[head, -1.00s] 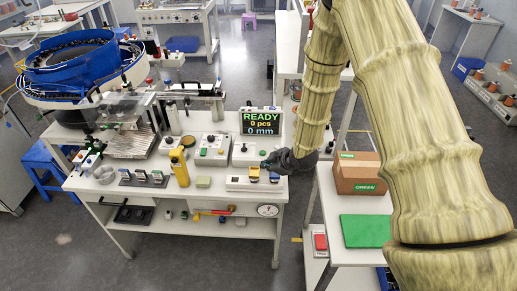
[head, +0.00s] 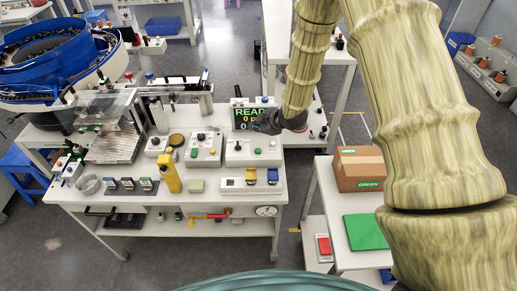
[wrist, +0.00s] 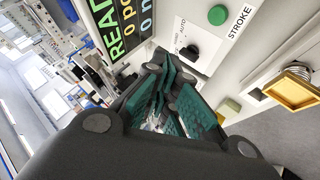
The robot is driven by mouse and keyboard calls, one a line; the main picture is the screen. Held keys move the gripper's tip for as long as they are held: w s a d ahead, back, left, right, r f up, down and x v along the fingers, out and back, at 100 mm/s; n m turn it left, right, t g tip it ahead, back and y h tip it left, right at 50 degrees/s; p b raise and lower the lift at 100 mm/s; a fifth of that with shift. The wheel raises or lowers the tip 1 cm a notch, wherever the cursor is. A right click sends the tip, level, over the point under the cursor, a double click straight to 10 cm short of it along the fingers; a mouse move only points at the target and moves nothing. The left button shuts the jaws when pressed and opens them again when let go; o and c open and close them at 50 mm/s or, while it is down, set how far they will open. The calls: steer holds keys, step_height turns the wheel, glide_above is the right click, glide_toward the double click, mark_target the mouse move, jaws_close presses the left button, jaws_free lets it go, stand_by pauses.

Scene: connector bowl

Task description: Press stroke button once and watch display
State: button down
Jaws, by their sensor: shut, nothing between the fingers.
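The green stroke button (wrist: 217,15) is on a pale panel beside its STROKE label in the wrist view, next to a black selector knob marked AUTO. In the head view, a green button (head: 258,151) shows on the right-hand control box, below the display. The display (head: 243,113) reads READY, with zeros partly covered by my gripper. It also shows in the wrist view (wrist: 122,22), cut off. My gripper (head: 259,122) is shut and empty, in front of the display's lower right.
A second control box (head: 203,150) stands to the left. A cardboard box (head: 359,168) and green mat (head: 366,232) are on the right table.

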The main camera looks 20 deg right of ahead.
mark_target(256, 151)
steer(key=shift+w+a+f+b, duration=0.1)
steer(key=shift+f+b, duration=1.2)
steer(key=shift+f, duration=1)
steer(key=shift+w+f+b, duration=0.1)
steer(key=shift+f+b, duration=1.2)
steer(key=shift+f, duration=1)
steer(key=shift+f, duration=0.15)
steer(key=shift+f+b, duration=0.25)
steer(key=shift+b, duration=0.1)
steer(key=shift+f+b, duration=0.35)
steer(key=shift+f, duration=0.15)
steer(key=shift+r, duration=0.15)
steer(key=shift+r+p, duration=0.55)
steer(key=shift+r, duration=0.25)
